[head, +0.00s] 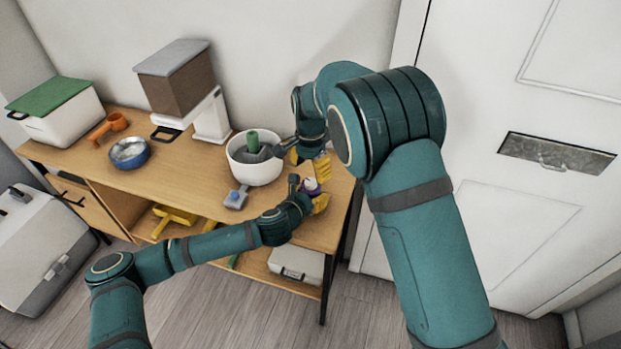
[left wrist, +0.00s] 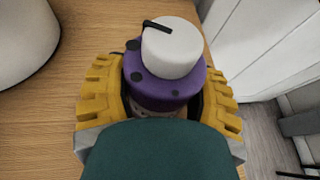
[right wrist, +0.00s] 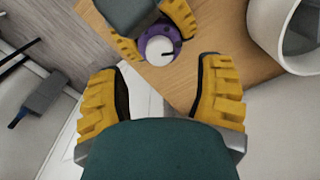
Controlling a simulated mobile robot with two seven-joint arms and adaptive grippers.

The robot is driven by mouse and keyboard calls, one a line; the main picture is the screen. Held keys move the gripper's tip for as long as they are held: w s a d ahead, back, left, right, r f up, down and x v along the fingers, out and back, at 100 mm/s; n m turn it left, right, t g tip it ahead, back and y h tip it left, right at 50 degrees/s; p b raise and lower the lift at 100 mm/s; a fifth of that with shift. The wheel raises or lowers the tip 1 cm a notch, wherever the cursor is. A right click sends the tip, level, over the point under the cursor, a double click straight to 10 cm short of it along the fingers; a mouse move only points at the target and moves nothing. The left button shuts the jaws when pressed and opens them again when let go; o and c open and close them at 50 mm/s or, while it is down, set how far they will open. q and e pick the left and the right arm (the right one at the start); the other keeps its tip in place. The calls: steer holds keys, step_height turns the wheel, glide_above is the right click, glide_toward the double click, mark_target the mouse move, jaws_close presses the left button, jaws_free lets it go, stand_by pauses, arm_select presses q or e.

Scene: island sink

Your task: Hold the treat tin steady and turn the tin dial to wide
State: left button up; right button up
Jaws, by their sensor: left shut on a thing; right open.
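The treat tin (left wrist: 155,88) is purple with dark spots and stands on the wooden table top. Its white dial (left wrist: 175,50) sits on top and carries a black pointer mark. My left gripper (head: 308,194) is shut around the tin's body, one yellow finger on each side in the left wrist view (left wrist: 162,100). My right gripper (head: 309,157) is open and empty, beside and above the tin. In the right wrist view the tin (right wrist: 178,36) and dial (right wrist: 160,48) show beyond the open fingers (right wrist: 164,85), apart from them. The dial's wide mark cannot be made out.
A white bowl (head: 236,164) with a green-handled thing in it stands left of the tin. A grey-blue brush (head: 235,198) lies in front of it. A blue bowl (head: 129,153) and a feeder (head: 178,85) stand further left. The table's right edge is close to the tin.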

mark_target(311, 181)
step_height(311, 181, up, 7)
stand_by(0.3)
arm_select(q)
steer(key=o, duration=1.4)
steer(key=shift+c, duration=0.2)
steer(key=shift+s, duration=0.1)
